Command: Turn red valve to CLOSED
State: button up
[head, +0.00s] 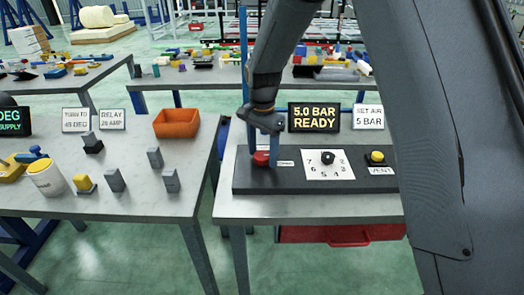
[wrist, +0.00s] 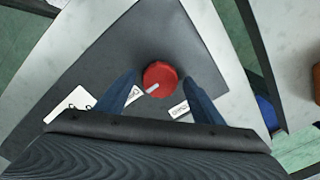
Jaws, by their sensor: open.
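The red valve (head: 262,158) is a round knob at the left end of a dark panel (head: 240,182) on the right-hand table. In the wrist view the red valve (wrist: 163,75) has a pale pointer (wrist: 152,89) aimed to the lower left, toward one white label (wrist: 133,94). A second white label (wrist: 178,110) lies below right of the knob. Their wording is too small to read surely. My gripper (head: 264,143) is open, pointing down just above the valve. In the wrist view its blue fingers (wrist: 159,78) stand on either side of the knob, apparently not gripping it.
Right of the valve are a numbered dial (head: 328,159), a yellow VENT button (head: 377,157) and a display (head: 314,117) reading 5.0 BAR READY. A SET AIR 5 BAR sign (head: 369,117) stands behind. The left table (head: 130,200) holds an orange bin (head: 176,123) and several small blocks.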

jog(key=shift+c, duration=0.5)
jog(key=c, duration=0.9)
jog(key=shift+c, duration=0.2)
jog(key=shift+n, duration=0.3)
jog(key=n, duration=0.3)
jog(key=shift+n, duration=0.3)
jog(key=n, duration=0.4)
jog(key=shift+r+n, duration=0.1)
jog(key=shift+n, duration=0.2)
jog(key=n, duration=0.4)
jog(key=shift+n, duration=2.5)
